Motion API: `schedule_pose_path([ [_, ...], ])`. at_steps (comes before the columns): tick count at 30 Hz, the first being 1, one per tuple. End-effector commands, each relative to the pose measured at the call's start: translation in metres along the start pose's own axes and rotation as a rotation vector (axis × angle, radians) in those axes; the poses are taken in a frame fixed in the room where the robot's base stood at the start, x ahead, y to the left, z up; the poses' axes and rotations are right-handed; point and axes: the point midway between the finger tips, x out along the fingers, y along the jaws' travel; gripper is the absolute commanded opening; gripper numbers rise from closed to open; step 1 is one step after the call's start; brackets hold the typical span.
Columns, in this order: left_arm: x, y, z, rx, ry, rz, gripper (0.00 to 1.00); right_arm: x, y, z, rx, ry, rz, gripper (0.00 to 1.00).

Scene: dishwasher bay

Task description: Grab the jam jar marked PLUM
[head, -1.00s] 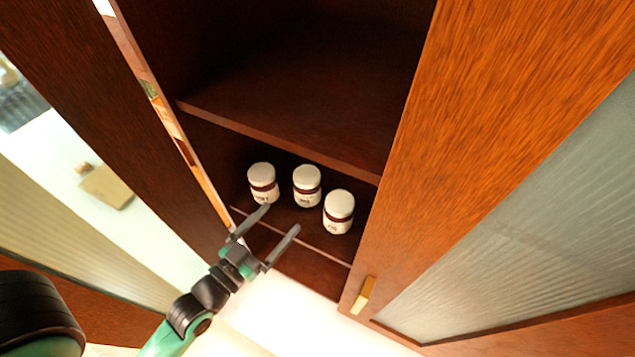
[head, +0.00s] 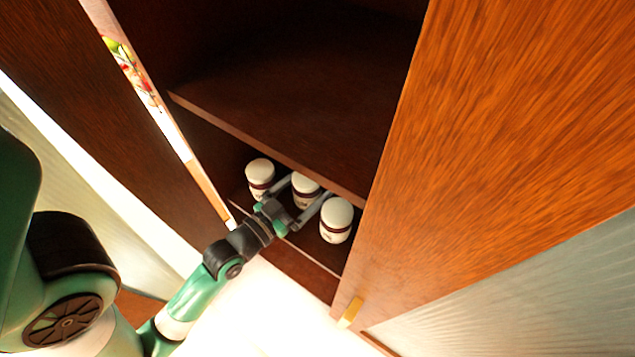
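Three white jam jars with dark bands stand in a row on the lower cabinet shelf: the left jar (head: 260,173), the middle jar (head: 305,187) and the right jar (head: 337,215). Their labels are too small or covered to read, so I cannot tell which is marked PLUM. My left gripper (head: 303,195) reaches in from the lower left. Its fingers are spread, one on each side of the middle jar, and hide part of its lower front. I cannot tell whether they touch it. My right gripper is not in view.
A shelf board (head: 270,145) lies above and behind the jars. A wooden door with a ribbed glass panel and a brass handle (head: 350,312) stands open at the right. The neighbouring jars stand close to my fingers.

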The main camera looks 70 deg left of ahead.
Motion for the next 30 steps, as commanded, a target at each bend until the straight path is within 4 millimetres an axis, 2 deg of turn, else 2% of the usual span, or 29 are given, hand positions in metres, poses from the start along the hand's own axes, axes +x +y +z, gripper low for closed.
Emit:
schedule_pose_path([
  [5, -0.0001, 0.0, 0.0003, 0.0, -0.001, 0.0, 0.95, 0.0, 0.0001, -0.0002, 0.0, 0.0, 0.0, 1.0],
  [18, -0.0002, 0.0002, 0.0001, 0.0, -0.001, 0.001, 0.15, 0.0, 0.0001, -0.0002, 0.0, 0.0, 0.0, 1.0],
  [21, -0.0003, 0.0002, 0.0001, 0.0, -0.001, 0.001, 0.0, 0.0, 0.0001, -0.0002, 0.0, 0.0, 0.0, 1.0],
  [30, -0.0001, 0.0002, -0.0029, 0.0, 0.004, 0.0, 0.0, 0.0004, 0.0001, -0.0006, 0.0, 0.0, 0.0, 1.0],
])
